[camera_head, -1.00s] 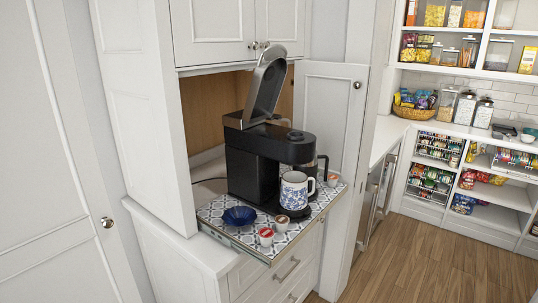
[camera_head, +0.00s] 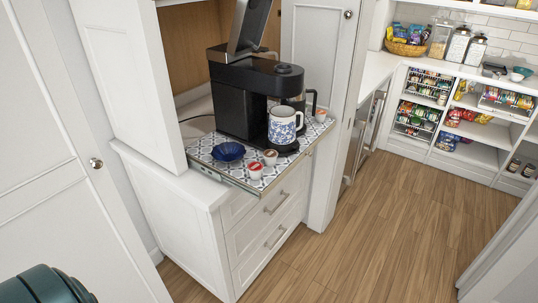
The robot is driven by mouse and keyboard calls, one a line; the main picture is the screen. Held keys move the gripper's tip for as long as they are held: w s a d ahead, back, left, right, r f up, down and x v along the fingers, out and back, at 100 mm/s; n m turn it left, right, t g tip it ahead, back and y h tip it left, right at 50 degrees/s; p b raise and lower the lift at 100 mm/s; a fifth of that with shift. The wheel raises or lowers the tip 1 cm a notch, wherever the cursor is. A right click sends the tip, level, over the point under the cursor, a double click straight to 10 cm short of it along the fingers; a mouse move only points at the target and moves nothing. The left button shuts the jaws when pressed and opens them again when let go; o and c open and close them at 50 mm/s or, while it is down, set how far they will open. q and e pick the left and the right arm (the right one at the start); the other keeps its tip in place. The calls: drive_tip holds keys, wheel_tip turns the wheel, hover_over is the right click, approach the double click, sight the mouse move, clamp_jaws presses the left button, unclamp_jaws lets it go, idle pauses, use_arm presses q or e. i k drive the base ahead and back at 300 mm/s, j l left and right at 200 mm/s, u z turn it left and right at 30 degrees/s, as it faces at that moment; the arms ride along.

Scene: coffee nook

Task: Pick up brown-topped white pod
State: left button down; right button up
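The brown-topped white pod (camera_head: 270,158) stands upright near the front edge of the patterned pull-out tray (camera_head: 228,172). A red-topped white pod (camera_head: 255,170) stands just in front of it and to its left. Another small white pod (camera_head: 320,115) is at the tray's right end; its top is too small to tell clearly. Neither gripper can be seen. A dark teal rounded part, probably of my arm, shows at the bottom left corner.
A black coffee maker (camera_head: 240,90) with its lid raised stands behind the pods. A blue-patterned white mug (camera_head: 284,125) sits on its drip base. A dark blue bowl (camera_head: 229,151) is left of the pods. Drawers (camera_head: 270,215) are below; the wooden floor (camera_head: 400,220) is clear.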

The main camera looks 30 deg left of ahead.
sight(270, 155)
drive_tip(key=i+l+u, duration=0.1)
drive_tip(key=u, duration=1.05)
drive_tip(key=i+l+u, duration=0.3)
drive_tip(key=l, duration=0.25)
drive_tip(key=i+l+u, duration=0.1)
drive_tip(key=l+u, duration=0.2)
drive_tip(key=l, duration=0.3)
drive_tip(key=i+l+u, duration=0.15)
drive_tip(key=l+u, duration=0.15)
drive_tip(key=l, duration=0.35)
drive_tip(key=l+u, duration=0.3)
drive_tip(key=l, duration=0.35)
